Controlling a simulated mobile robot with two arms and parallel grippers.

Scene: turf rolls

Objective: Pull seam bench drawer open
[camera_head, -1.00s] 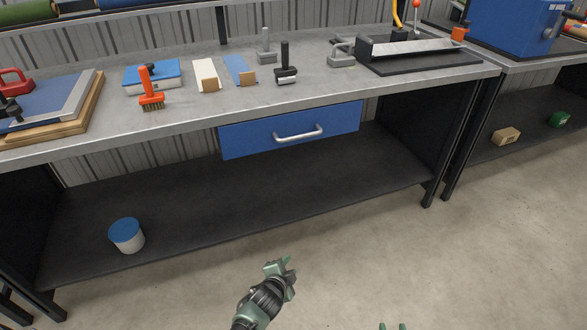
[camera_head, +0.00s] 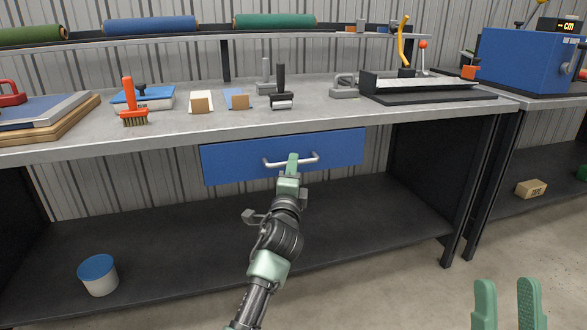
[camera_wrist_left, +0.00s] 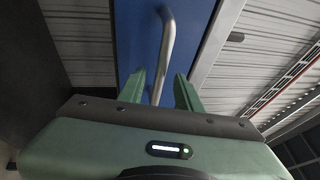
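The seam bench drawer (camera_head: 235,162) is a blue front under the bench top and looks closed. Its silver bar handle (camera_head: 312,158) runs across the front. My left gripper (camera_head: 292,164) is at the middle of the handle, its fingers seen almost edge-on. In the left wrist view, the handle (camera_wrist_left: 168,45) passes between the two green fingers of my left gripper (camera_wrist_left: 160,88), which stand apart with gaps beside the bar. My right gripper (camera_head: 507,290) is open and empty at the lower right, away from the bench.
The grey bench top (camera_head: 200,125) carries a brush (camera_head: 132,108), a seam roller (camera_head: 281,95) and other tools above the drawer. A dark lower shelf (camera_head: 190,245) holds a blue-lidded tub (camera_head: 98,275) at the left. The floor in front is clear.

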